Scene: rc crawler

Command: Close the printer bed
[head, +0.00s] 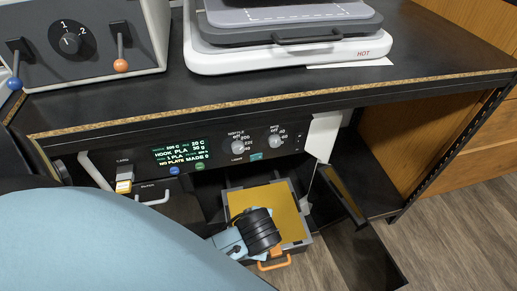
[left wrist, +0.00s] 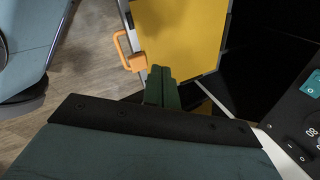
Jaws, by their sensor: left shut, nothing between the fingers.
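The printer bed (head: 232,187) is a grey tray with a yellow plate (head: 275,204) on it, standing out below the printer's control panel. An orange handle (head: 275,262) is at its front edge. In the left wrist view the yellow plate (left wrist: 180,35) and the orange handle (left wrist: 124,50) show close up. My left gripper (left wrist: 162,72) is shut and empty, its tips over the plate's edge beside the handle; contact is unclear. In the head view my left wrist covers part of the plate and hides the fingers. My right gripper is not in view.
The control panel (head: 210,148) has a lit screen and knobs. A dark open door panel (head: 345,195) stands right of the bed. The worktop (head: 180,85) overhangs above, carrying a switch box (head: 85,45) and a hot plate press (head: 290,55). Wooden floor (head: 445,235) is clear at right.

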